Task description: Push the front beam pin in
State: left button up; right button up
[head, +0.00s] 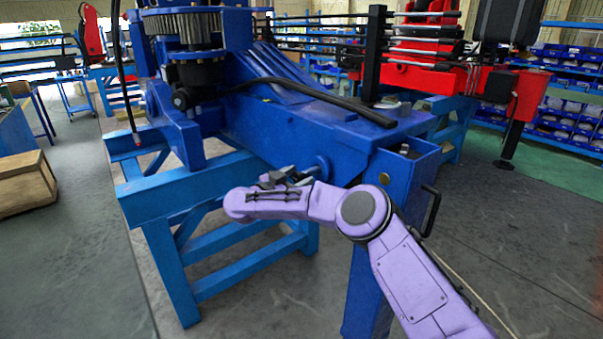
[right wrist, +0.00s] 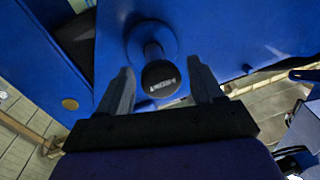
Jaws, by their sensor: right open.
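The front beam pin (right wrist: 160,76) shows in the right wrist view as a dark round rod with a small pale label on its end face. It sticks out of a round blue boss (right wrist: 150,40) on the crane's blue beam (right wrist: 215,30). My right gripper (right wrist: 160,66) is open, with one finger on each side of the pin and gaps between. In the head view, my right gripper (head: 288,177) is at the side of the blue beam (head: 300,125), near the round boss (head: 322,168). The pin cannot be made out there. My left gripper is not in view.
A light blue stand (head: 160,195) carries the crane. A blue box section with a black handle (head: 431,208) is right of my right arm. Grey floor at front right is mostly clear.

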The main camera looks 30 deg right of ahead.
aim_at(322, 165)
jog(key=shift+x, duration=0.95)
jog(key=shift+w+a, duration=0.1)
grip_shut()
jog(key=x, duration=0.5)
jog(key=shift+s+r, duration=0.15)
jog(key=shift+s, duration=0.25)
